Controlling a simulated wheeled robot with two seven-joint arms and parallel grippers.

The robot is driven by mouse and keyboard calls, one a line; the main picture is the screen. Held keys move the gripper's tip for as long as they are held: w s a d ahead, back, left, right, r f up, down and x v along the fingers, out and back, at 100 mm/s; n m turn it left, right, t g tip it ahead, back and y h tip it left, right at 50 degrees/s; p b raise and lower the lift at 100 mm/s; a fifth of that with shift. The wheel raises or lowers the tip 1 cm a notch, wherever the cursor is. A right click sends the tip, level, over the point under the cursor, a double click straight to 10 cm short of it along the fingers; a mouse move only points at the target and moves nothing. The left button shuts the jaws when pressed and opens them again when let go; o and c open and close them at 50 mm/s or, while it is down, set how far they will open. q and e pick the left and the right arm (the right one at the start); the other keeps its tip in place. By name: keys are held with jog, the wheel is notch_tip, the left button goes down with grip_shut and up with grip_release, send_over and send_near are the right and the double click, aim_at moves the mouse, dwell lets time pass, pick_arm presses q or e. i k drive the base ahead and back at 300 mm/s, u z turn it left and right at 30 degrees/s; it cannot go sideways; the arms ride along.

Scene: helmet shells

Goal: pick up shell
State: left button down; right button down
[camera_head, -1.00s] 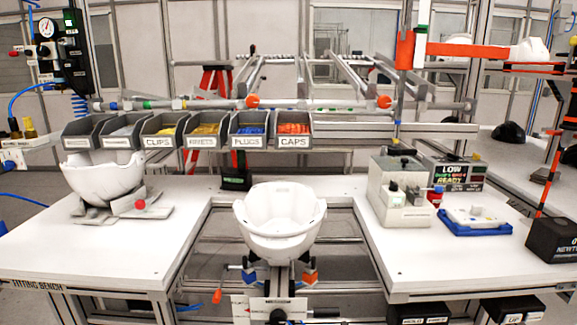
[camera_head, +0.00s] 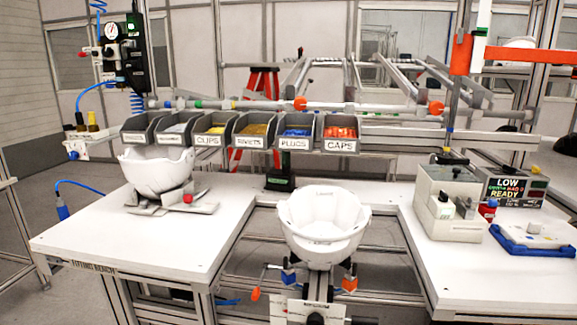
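A white helmet shell (camera_head: 322,232) sits open side up on a stand in the gap at the middle of the bench. A second white shell (camera_head: 156,174) rests on a grey fixture (camera_head: 172,203) on the left part of the fitting bench (camera_head: 110,242). Neither of my grippers shows in the head view, and nothing is seen touching either shell.
A row of grey bins (camera_head: 242,133), labelled clips, rivets, plugs and caps among others, hangs above the back edge. A grey press-like machine (camera_head: 447,203) and a blue tray (camera_head: 535,240) stand on the right. The left bench's front half is clear.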

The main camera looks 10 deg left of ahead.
aim_at(323, 225)
jog(key=u, duration=0.45)
jog(key=k, duration=1.1)
jog(key=z, duration=0.55)
jog(key=i, duration=1.1)
jog(key=u, duration=0.65)
jog(key=i, duration=0.65)
jog(key=u, duration=0.65)
